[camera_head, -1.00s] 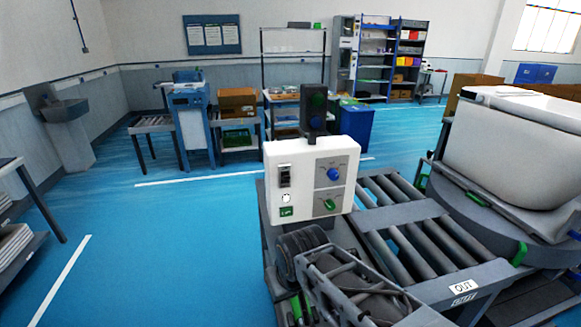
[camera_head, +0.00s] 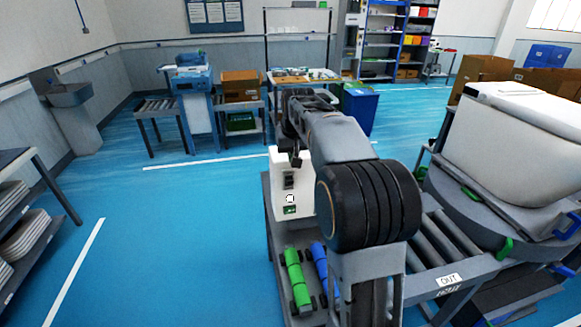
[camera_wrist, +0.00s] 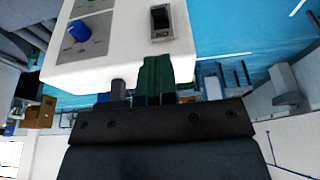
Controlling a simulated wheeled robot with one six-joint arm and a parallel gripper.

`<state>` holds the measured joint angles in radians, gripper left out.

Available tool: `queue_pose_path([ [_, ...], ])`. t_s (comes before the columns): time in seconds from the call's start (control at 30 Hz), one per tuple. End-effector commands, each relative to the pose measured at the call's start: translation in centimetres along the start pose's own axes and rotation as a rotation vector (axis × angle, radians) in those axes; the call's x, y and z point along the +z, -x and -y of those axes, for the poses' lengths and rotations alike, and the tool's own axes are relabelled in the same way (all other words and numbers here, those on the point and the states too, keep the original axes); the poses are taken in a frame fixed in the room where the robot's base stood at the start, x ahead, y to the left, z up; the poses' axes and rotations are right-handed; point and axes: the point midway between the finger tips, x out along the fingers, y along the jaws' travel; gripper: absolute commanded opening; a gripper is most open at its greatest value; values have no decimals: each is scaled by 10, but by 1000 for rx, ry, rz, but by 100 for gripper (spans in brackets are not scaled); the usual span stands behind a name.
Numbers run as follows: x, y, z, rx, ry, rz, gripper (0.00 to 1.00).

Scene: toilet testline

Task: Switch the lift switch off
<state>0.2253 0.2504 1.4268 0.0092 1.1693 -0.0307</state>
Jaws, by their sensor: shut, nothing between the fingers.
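The white control box (camera_head: 278,193) stands left of the roller conveyor, partly hidden by my arm. On its face is a black rocker switch (camera_head: 289,180), which also shows in the wrist view (camera_wrist: 160,21). I cannot tell which way the rocker is tipped. In the head view my gripper (camera_head: 296,160) is small and dark at the box top.
A blue knob (camera_wrist: 79,31) sits on the box face beside the switch. The roller conveyor (camera_head: 440,240) and a white toilet on a turntable (camera_head: 510,145) are at the right. Green and blue cylinders (camera_head: 297,280) lie low in front of the box.

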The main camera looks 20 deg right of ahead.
Motion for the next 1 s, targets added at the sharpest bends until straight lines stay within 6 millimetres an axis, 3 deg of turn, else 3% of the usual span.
queue_pose_path([
  [0.47, -5, -2, -2, 1, -3, 0, 0],
  [1.0, -5, -76, -2, 1, -3, 2, 0],
])
